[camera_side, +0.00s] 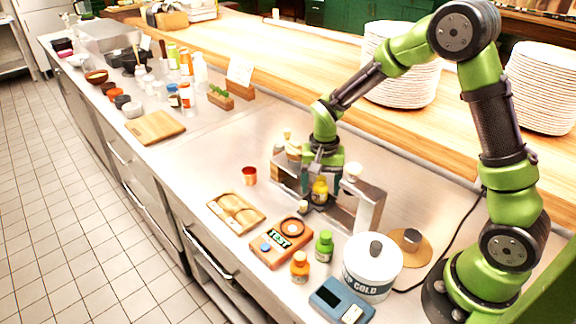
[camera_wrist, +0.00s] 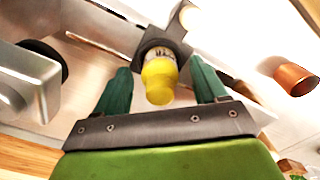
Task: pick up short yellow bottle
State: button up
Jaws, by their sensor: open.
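The short yellow bottle (camera_side: 320,189) stands in a dark holder on the metal rack (camera_side: 368,206) in the side view. In the wrist view the yellow bottle (camera_wrist: 159,77) shows between the two teal fingers, with a gap on each side. My gripper (camera_side: 321,180) is open and right at the bottle, its fingers either side of it. My gripper also shows in the wrist view (camera_wrist: 160,88). The lower part of the bottle is hidden by the holder in the wrist view.
A green bottle (camera_side: 324,246), an orange bottle (camera_side: 300,267), a white COLD canister (camera_side: 372,268) and a blue device (camera_side: 342,300) stand in front. Plate stacks (camera_side: 542,88) stand behind.

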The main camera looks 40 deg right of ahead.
jog(key=shift+c, duration=0.5)
jog(key=c, duration=0.8)
